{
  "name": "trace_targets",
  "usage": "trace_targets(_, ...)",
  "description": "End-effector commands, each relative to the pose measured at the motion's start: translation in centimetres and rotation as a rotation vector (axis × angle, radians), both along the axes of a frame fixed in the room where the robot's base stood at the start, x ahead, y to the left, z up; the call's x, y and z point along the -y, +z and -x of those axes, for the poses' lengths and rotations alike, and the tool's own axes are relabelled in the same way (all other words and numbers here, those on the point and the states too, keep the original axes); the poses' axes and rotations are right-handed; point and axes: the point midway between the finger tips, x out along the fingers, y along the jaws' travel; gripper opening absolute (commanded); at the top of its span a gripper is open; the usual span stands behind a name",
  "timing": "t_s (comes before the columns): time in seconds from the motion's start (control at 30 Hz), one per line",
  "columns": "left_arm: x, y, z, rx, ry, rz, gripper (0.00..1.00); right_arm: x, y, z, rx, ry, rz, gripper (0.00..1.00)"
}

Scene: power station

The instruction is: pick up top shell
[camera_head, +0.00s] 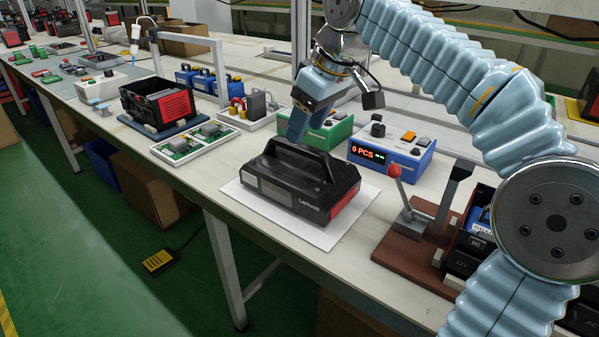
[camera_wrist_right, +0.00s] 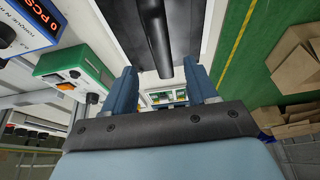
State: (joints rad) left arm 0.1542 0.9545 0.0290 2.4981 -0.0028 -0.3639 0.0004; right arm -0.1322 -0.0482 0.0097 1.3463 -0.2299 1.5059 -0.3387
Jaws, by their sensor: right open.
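The top shell (camera_head: 300,181) is black with a raised carrying handle and a red end panel. It sits on a white sheet (camera_head: 256,205) on the workbench. My right gripper (camera_head: 297,130) is above and just behind the handle, fingers pointing down, open and empty. In the right wrist view, the two blue fingers of the right gripper (camera_wrist_right: 163,85) stand apart, with the dark handle of the top shell (camera_wrist_right: 156,35) lying ahead, roughly in line with the gap between them. Whether a finger touches the handle cannot be told. My left gripper is not in view.
A blue counter box (camera_head: 392,155) and a green box (camera_head: 325,130) stand close behind the shell. A red-knobbed lever press (camera_head: 410,215) is to its right. A circuit-board tray (camera_head: 195,142) and an open black-and-red case (camera_head: 158,103) lie to the left.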

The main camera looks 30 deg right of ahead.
Motion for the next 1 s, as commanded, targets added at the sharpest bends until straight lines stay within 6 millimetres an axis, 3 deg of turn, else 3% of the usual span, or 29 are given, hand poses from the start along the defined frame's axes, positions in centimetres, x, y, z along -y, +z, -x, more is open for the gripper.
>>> trace_targets(0.4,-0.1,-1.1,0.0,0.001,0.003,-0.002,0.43,-0.8,-5.0,-1.3,0.0,0.0,0.0,0.57)
trace_targets(1.0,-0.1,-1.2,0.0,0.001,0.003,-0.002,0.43,-0.9,-5.6,-1.5,0.0,0.0,0.0,0.57)
